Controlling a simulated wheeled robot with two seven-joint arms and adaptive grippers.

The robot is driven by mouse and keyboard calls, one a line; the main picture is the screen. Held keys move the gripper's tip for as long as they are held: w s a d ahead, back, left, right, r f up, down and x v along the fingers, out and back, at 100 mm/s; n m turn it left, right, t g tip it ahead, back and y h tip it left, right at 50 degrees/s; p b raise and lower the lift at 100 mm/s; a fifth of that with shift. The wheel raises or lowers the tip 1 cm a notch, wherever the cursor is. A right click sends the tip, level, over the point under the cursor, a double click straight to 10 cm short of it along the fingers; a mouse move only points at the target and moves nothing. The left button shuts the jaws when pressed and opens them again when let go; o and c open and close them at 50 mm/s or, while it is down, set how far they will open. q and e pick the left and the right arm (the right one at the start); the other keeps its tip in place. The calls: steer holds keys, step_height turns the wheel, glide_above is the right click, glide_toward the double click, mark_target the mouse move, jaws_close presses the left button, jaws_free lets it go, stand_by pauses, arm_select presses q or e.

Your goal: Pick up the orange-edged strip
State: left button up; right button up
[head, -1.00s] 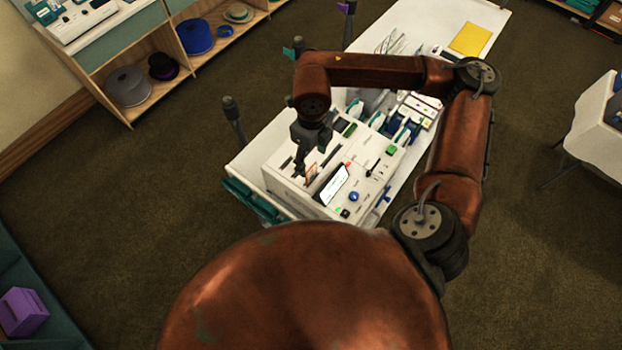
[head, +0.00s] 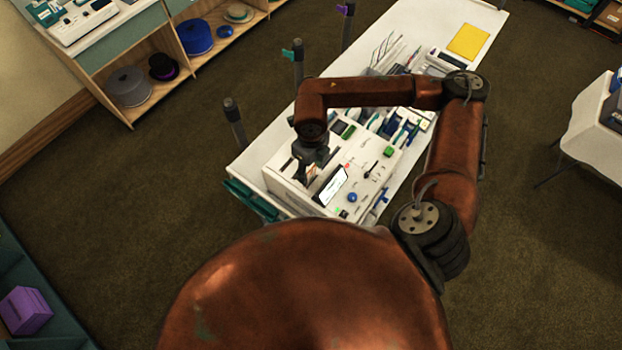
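My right gripper (head: 304,174) points down over the left part of a white machine (head: 288,195) with slots and buttons on its top. A small strip with an orange tint (head: 312,171) stands at a slot right beside the fingers, mostly hidden by the gripper. It looks like the orange-edged strip, but it is too small to be sure. I cannot tell whether the fingers touch it, or whether they are open or shut. My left gripper is not in view.
The machine has a tilted screen (head: 331,185), a blue knob (head: 352,197) and a green button (head: 388,152). It stands on a long white table (head: 262,143) with a yellow pad (head: 468,40) at the far end. Dark posts (head: 235,122) rise along the table's left side.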

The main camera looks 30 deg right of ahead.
steer(key=c, duration=0.4)
steer(key=shift+r, duration=0.1)
step_height(320, 180, up, 10)
steer(key=shift+f+b, duration=0.1)
steer(key=shift+b, duration=1.15)
